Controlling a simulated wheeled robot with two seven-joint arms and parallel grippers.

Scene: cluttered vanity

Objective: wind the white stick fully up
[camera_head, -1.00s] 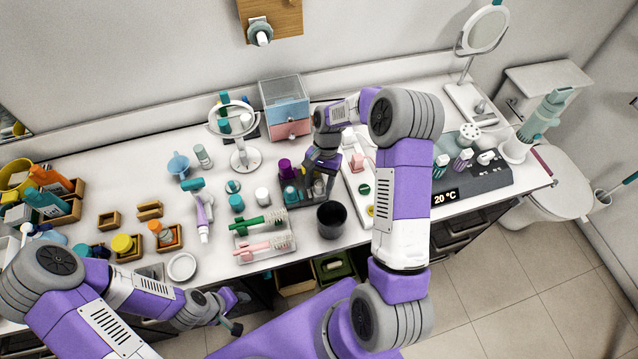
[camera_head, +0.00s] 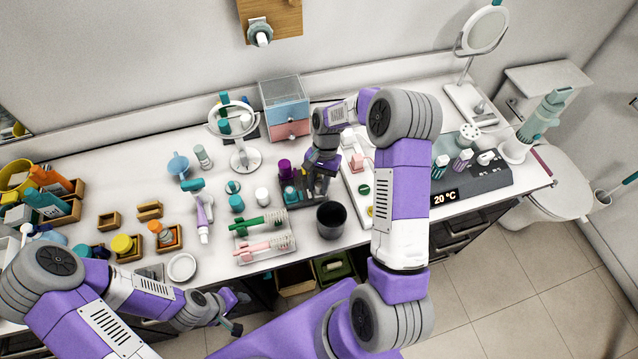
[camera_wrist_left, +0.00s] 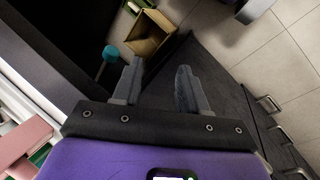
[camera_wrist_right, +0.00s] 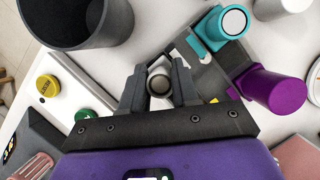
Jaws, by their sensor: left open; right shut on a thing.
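The white stick (camera_wrist_right: 160,84) shows end-on in the right wrist view as a pale round tip with a darker ring. My right gripper (camera_wrist_right: 159,80) is shut on it, with one finger on each side. In the head view my right gripper (camera_head: 320,192) is at the right end of the dark holder (camera_head: 290,203) and hides the stick there. The holder also bears a purple stick (camera_wrist_right: 272,92) and a teal stick (camera_wrist_right: 226,24). My left gripper (camera_wrist_left: 160,84) is open and empty, low in front of the table edge.
A black cup (camera_head: 331,219) stands just in front of the holder. A white board with coloured buttons (camera_head: 365,189) lies to the right.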

